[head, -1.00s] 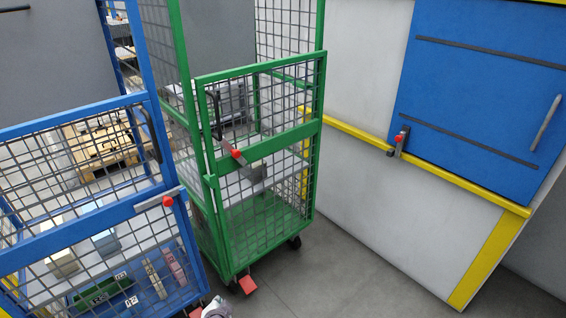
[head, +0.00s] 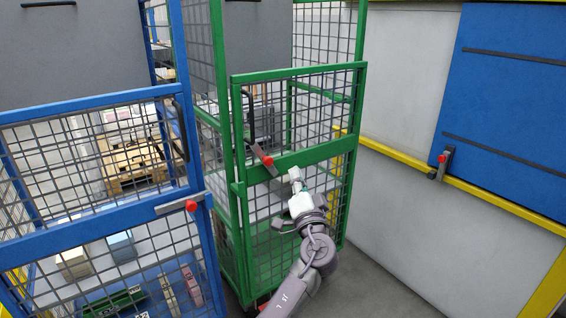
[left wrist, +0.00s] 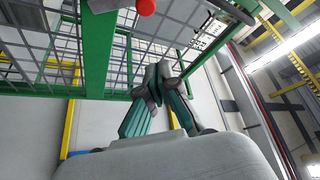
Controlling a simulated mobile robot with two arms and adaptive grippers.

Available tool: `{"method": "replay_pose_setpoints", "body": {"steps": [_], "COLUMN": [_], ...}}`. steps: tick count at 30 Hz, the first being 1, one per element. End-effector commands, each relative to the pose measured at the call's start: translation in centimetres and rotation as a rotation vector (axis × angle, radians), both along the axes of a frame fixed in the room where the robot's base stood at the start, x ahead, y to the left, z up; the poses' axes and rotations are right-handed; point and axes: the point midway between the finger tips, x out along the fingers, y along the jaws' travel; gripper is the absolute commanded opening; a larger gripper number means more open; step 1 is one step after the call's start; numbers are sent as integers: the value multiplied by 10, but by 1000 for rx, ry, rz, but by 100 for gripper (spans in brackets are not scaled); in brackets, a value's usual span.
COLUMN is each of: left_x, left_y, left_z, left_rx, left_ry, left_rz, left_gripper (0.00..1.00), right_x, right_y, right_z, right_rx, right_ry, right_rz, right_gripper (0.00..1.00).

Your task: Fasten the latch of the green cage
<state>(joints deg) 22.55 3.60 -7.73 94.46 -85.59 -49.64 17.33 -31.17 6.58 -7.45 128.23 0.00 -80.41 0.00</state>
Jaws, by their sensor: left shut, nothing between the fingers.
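The green cage (head: 302,154) stands in the middle of the head view with its half-height gate closed against the frame. Its latch (head: 267,161) is a grey bar with a red knob, slanting down to the right across the gate's upper-left area. My left gripper (head: 294,174) is just right of and below the latch, in front of the green crossbar, and looks apart from it. In the left wrist view its fingers (left wrist: 163,72) are shut and empty, with the red knob (left wrist: 146,7) at the top edge. The latch's lower end is partly hard to see near the gripper. My right gripper is out of view.
A blue cage (head: 110,220) stands close on the left, with its own latch bar and red knob (head: 191,206). On the right are a white wall with a yellow rail (head: 480,201) and a blue panel (head: 510,110) with another red-knobbed latch (head: 441,162). Grey floor lies between.

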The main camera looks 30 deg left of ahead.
Motion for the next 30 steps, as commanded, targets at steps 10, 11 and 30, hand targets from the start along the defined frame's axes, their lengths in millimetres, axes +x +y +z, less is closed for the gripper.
{"method": "replay_pose_setpoints", "body": {"steps": [10, 11, 30], "left_x": [19, 24, 46], "left_y": [19, 23, 82], "left_z": [10, 12, 8], "left_rx": [2, 2, 1], "left_ry": [1, 1, 5], "left_rz": [1, 0, -2], "left_gripper": [0, 0, 0], "right_x": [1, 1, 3], "right_y": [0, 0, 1], "right_z": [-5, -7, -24], "right_rx": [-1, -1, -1], "right_ry": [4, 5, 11], "right_rz": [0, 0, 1], "right_gripper": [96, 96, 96]}}
